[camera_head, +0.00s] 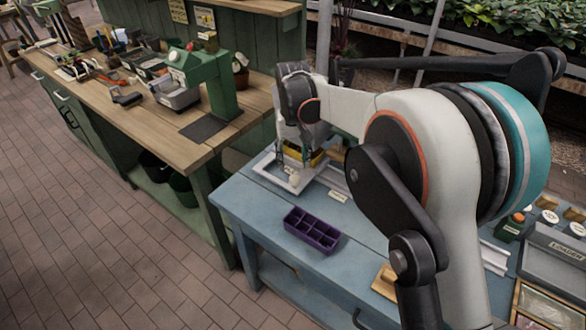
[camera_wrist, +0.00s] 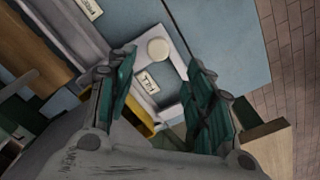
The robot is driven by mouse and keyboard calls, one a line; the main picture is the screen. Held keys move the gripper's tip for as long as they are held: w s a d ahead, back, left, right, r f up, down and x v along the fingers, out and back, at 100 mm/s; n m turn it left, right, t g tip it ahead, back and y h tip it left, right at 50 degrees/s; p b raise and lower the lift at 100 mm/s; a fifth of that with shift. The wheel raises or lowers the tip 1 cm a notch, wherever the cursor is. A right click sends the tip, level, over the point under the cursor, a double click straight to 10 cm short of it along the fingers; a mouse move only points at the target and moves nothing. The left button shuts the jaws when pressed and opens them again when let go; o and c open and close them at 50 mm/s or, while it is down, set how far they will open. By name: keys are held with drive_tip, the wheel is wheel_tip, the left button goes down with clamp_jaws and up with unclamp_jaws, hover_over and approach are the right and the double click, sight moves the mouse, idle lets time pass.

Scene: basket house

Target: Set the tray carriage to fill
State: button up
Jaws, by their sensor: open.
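The tray carriage (camera_head: 268,172) is a pale grey-white frame on the blue table, at its far left part. A round cream knob (camera_wrist: 158,49) stands up from it; the knob also shows small in the head view (camera_head: 294,179). A label (camera_wrist: 149,82) lies on the carriage beside the knob, and a second label (camera_wrist: 90,8) lies farther off; I cannot read either surely. My gripper (camera_wrist: 160,62) is open, with its green-padded fingers on either side of the knob in the wrist view. It points down over the carriage in the head view (camera_head: 292,152). Contact with the knob is not visible.
A yellow part (camera_head: 319,158) sits just behind the carriage. A purple compartment tray (camera_head: 311,230) stands in front on the blue table (camera_head: 254,215). A wooden bench (camera_head: 150,128) with a green press (camera_head: 215,80) stands left. My arm hides the table's middle right.

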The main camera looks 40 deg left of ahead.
drive_tip(key=shift+r, duration=2.5)
